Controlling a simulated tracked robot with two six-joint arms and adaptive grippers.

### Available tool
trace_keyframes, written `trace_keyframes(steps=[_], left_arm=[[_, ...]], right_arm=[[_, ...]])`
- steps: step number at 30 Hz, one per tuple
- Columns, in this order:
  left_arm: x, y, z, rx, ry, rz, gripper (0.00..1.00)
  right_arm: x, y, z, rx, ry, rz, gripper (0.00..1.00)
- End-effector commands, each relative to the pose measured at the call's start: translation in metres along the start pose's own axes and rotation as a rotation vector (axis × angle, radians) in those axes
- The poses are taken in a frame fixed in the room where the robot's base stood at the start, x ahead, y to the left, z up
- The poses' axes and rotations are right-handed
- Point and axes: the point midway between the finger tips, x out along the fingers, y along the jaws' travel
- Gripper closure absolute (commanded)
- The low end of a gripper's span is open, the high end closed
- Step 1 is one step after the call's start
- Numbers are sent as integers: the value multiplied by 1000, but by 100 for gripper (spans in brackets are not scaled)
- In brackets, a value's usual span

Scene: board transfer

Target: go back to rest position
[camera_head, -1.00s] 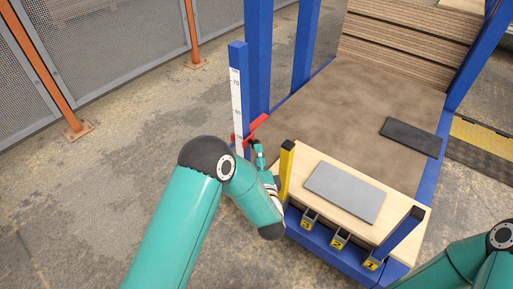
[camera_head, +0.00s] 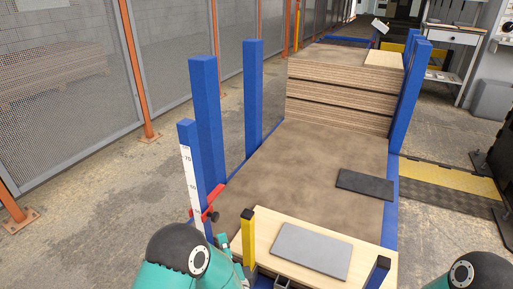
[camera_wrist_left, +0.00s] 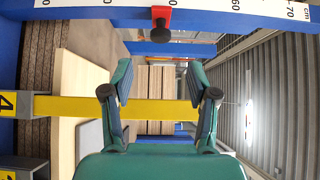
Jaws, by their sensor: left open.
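My left gripper shows in the wrist view (camera_wrist_left: 160,98) with its two teal and dark fingers spread apart and nothing between them. In the head view a small part of it (camera_head: 225,246) shows beside the yellow post (camera_head: 248,238), largely hidden behind my left arm. A red stop with a black knob (camera_wrist_left: 160,26) sits on the ruler post (camera_wrist_left: 215,8), ahead of the fingers and apart from them. In the head view the ruler post (camera_head: 190,165) and the red stop (camera_head: 207,214) stand just beyond the gripper. My right gripper is out of view; only part of that arm shows.
A grey plate (camera_head: 310,252) lies on a pale wooden board (camera_head: 268,230). A dark plate (camera_head: 365,186) lies on the large brown board (camera_head: 300,165). Blue posts (camera_head: 207,120) rise at the left. Stacked boards (camera_head: 335,90) stand behind. Mesh fencing (camera_head: 60,80) runs along the left.

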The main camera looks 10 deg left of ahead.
Motion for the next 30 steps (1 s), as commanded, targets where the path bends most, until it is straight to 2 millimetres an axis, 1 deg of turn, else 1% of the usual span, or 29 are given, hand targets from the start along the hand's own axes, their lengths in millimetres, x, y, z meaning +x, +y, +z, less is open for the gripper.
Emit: trace_keyframes(steps=[2,5,8,9,10,11,12,14,15,17,18,20,21,25,27,30], left_arm=[[5,3,9,2,-21,5,41],[16,7,33,4,-73,15,41],[28,17,72,15,-131,47,41],[31,30,88,11,-132,96,41],[32,43,97,-18,-121,150,41],[30,58,103,-67,-105,213,41],[26,77,108,-148,-85,299,41],[14,105,110,-285,-62,437,41],[2,123,110,-382,-57,536,41],[-22,148,107,-530,-65,692,41],[-40,163,104,-627,-82,801,41],[-71,181,99,-762,-128,963,41],[-93,190,95,-841,-169,1067,41],[-158,205,85,-1009,-338,1347,41],[-185,208,83,-1062,-440,1453,41],[-217,210,84,-1115,-598,1562,41]], right_arm=[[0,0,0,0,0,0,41],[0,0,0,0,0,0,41],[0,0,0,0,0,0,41],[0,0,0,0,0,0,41],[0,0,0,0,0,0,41],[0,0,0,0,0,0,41],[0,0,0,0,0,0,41],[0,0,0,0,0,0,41],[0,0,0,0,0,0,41],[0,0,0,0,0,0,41],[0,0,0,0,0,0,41],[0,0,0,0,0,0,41],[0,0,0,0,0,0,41],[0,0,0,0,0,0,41],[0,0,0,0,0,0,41],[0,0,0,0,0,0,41]])
